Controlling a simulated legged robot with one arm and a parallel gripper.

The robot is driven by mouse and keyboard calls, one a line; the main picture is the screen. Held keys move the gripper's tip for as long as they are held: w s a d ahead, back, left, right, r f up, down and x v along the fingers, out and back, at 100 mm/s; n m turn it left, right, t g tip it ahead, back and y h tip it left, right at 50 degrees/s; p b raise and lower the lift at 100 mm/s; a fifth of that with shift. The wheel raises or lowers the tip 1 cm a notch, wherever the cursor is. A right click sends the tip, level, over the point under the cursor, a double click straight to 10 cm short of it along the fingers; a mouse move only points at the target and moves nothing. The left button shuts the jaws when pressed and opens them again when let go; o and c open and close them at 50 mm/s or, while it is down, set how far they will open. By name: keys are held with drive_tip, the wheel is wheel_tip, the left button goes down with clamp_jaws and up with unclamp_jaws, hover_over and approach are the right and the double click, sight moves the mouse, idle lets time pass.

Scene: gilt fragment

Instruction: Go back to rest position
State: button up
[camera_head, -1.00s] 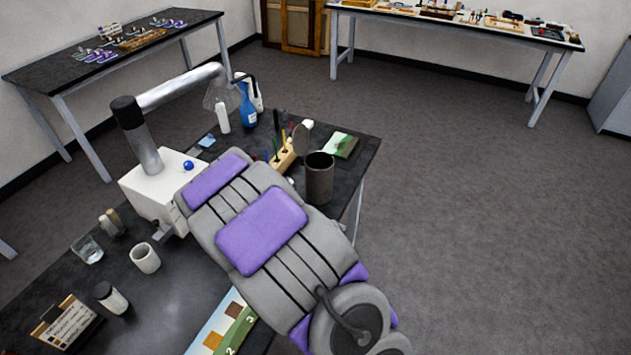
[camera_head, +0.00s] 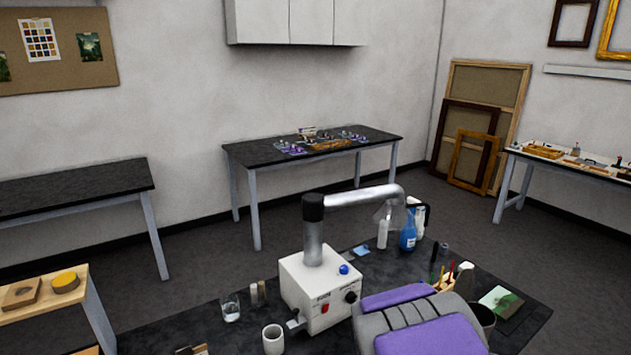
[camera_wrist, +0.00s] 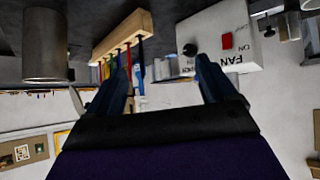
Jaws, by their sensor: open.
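My gripper (camera_wrist: 165,82) shows in the wrist view with its two dark fingers apart and nothing between them. That view is upside down, with the work table's dark top along its upper edge. The fingers point toward a wooden rack of coloured tools (camera_wrist: 122,36) and a white fan box (camera_wrist: 215,40) beyond them. In the head view my grey and purple arm reaches over the right part of the black work table (camera_head: 185,325). The gripper itself is out of sight there.
The white fan unit (camera_head: 318,290) with its metal duct stands left of my arm. A white mug (camera_head: 273,340), a glass (camera_head: 231,308), a blue bottle (camera_head: 408,232) and a dark cup (camera_head: 482,318) stand close around. Another table (camera_head: 270,150) is behind, with open floor between.

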drive_tip(key=s+r+g, duration=0.3)
drive_tip(key=s, duration=1)
drive_tip(key=s+a+r+g+y, duration=0.1)
drive_tip(key=s+r+g, duration=0.3)
drive_tip(key=s, duration=0.8)
drive_tip(key=s+a+r+n+g, duration=0.1)
drive_tip(key=s+r+g, duration=0.2)
drive_tip(key=s, duration=1)
drive_tip(key=shift+s+r+g+y, duration=0.35)
drive_tip(key=shift+r+g+y, duration=0.05)
drive_tip(key=shift+g, duration=0.3)
drive_tip(key=shift+d, duration=0.25)
